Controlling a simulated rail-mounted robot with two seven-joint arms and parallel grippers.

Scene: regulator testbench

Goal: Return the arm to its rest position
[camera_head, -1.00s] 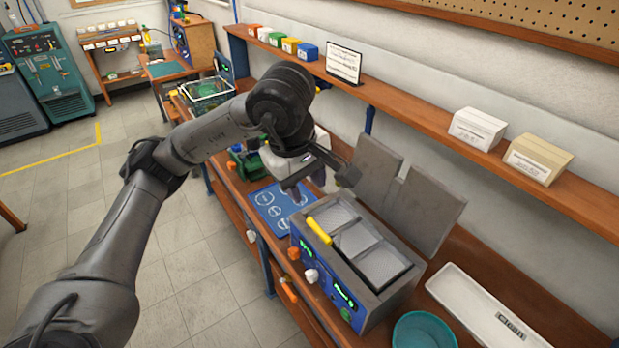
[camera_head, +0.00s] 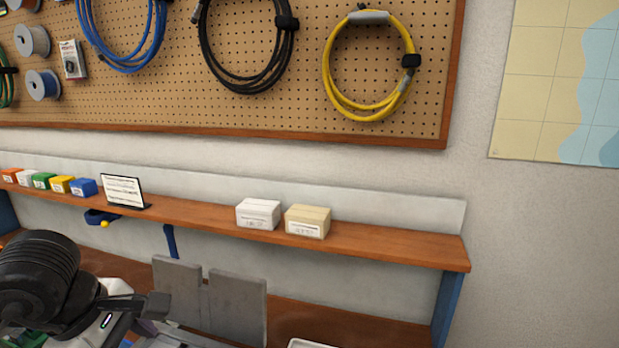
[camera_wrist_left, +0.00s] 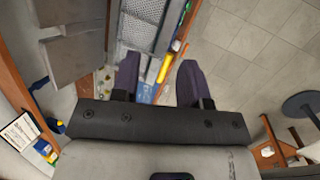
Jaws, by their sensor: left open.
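My left arm (camera_head: 45,285) shows at the lower left of the head view, above the bench. Its gripper is open and empty. In the left wrist view the two dark fingers of my left gripper (camera_wrist_left: 159,62) stand wide apart. The blue testbench unit (camera_wrist_left: 172,28) with its grey mesh compartments (camera_wrist_left: 140,30) lies beyond and below the fingers. A yellow handle-like piece (camera_wrist_left: 165,66) shows between the fingers at the unit's edge; it appears apart from them. The raised grey lids (camera_head: 236,305) stand at the bottom of the head view. My right gripper is out of view.
A wooden shelf (camera_head: 385,250) runs along the wall, holding a white box (camera_head: 258,214), a tan box (camera_head: 307,221), small coloured boxes and a sign (camera_head: 123,191). A pegboard (camera_head: 230,110) with coiled cables hangs above. Open tiled floor (camera_wrist_left: 245,45) shows in the wrist view.

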